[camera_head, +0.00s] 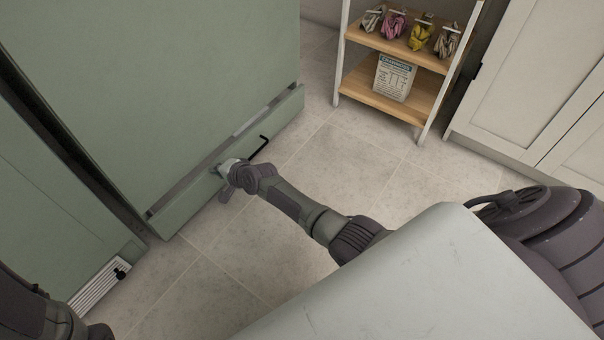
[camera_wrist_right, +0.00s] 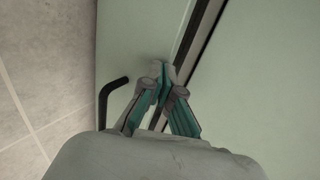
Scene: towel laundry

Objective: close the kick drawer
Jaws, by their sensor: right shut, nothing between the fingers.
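The kick drawer (camera_head: 285,112) is a low green front panel at the foot of the tall green cabinet (camera_head: 180,80). It stands out a little, with a narrow gap along its top edge. Its black bar handle (camera_head: 262,148) sticks out to the right of my right gripper (camera_head: 222,170). That gripper is shut and empty at the drawer front. In the right wrist view the closed fingertips (camera_wrist_right: 165,72) are at the panel (camera_wrist_right: 135,40) near the gap, with the handle (camera_wrist_right: 108,98) to their left. Contact is hard to tell. My left gripper is not visible.
Tiled floor (camera_head: 340,165) lies free in front of the drawer. A shelf rack (camera_head: 400,48) with bundled cloths and a labelled box (camera_head: 394,78) stands at the back right, beside white cabinets (camera_head: 530,75). A vent grille (camera_head: 97,288) is at lower left.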

